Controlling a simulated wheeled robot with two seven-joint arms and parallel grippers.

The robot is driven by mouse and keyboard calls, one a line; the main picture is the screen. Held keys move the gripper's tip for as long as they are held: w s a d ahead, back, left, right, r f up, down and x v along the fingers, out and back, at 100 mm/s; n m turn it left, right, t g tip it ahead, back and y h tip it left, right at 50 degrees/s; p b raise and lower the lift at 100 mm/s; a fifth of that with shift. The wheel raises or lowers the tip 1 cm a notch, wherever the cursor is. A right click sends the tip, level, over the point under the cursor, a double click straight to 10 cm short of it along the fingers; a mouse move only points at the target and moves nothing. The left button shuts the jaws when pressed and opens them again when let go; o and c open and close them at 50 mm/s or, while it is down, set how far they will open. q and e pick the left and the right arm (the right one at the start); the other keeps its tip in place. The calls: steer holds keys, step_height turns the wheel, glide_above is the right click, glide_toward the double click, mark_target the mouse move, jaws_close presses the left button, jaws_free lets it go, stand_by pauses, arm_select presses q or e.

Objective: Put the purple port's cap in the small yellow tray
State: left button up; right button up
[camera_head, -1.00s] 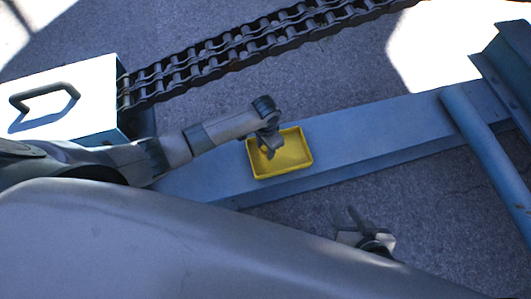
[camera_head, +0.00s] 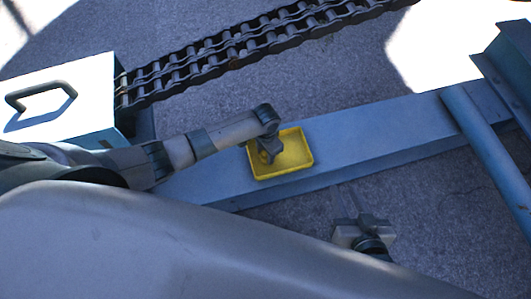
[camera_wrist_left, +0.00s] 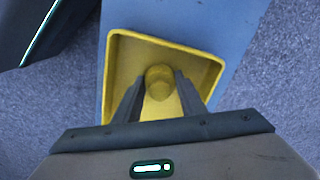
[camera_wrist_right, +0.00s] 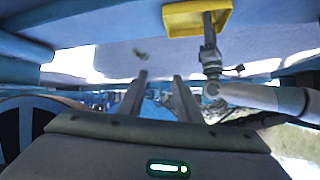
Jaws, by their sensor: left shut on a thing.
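The small yellow tray (camera_head: 297,172) sits on the blue beam, and it also shows in the left wrist view (camera_wrist_left: 205,68). My left gripper (camera_head: 268,156) points down into the tray area. In the left wrist view its fingers (camera_wrist_left: 158,88) are shut on a rounded yellowish cap (camera_wrist_left: 159,80), which is over or inside the tray; I cannot tell if it touches the tray floor. My right gripper (camera_head: 352,205) is empty in front of the beam, and the right wrist view shows its fingers (camera_wrist_right: 160,78) apart. The purple port is not visible.
The blue beam (camera_head: 385,130) runs across the middle, with a blue pipe (camera_head: 490,150) at the right. A heavy chain (camera_head: 220,58) lies behind. A white-topped box with a handle (camera_head: 90,90) stands at the left. Grey floor shows around the beam.

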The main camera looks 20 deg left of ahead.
arm_select(q)
steer(key=shift+f, duration=0.15)
steer(key=o, duration=1.2)
